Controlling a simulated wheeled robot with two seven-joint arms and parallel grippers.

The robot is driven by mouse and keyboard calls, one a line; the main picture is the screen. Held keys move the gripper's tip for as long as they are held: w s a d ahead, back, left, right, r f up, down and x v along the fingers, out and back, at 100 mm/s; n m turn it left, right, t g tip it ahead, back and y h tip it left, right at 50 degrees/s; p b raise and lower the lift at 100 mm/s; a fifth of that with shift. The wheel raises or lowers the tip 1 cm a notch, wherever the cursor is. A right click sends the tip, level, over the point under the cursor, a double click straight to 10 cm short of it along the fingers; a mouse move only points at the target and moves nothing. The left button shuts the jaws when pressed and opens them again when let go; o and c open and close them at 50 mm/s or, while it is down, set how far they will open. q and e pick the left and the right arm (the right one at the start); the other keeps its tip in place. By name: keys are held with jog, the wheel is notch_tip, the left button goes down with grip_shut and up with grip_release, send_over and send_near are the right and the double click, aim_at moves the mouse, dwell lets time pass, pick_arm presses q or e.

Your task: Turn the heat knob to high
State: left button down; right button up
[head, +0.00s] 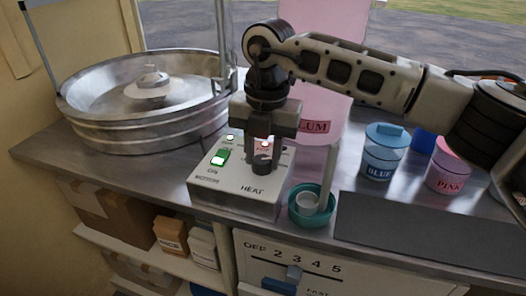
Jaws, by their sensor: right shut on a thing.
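The heat knob (262,165) is a dark round knob on the top of a light grey control box (232,198), above the printed word HEAT. My right gripper (262,152) points down over the box, its fingers shut on the knob. The fingers hide most of the knob and part of the markings around it, so its setting cannot be read. A lit green switch (220,157) sits on the box to the left of the knob. My left gripper is not in view.
A wide metal candyfloss bowl (150,128) stands at left. A teal cup (311,218) with a stick is close to the box's right side. Blue (383,158) and pink (449,172) jars stand further right. A slider panel (290,272) is below the counter edge.

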aim_at(267, 160)
jog(key=shift+r, duration=0.1)
jog(key=o, duration=1)
jog(key=r, duration=1.6)
jog(key=shift+s+d+p, duration=0.1)
jog(key=shift+d+p, duration=0.3)
jog(key=shift+s+f, duration=0.1)
jog(key=shift+f, duration=0.05)
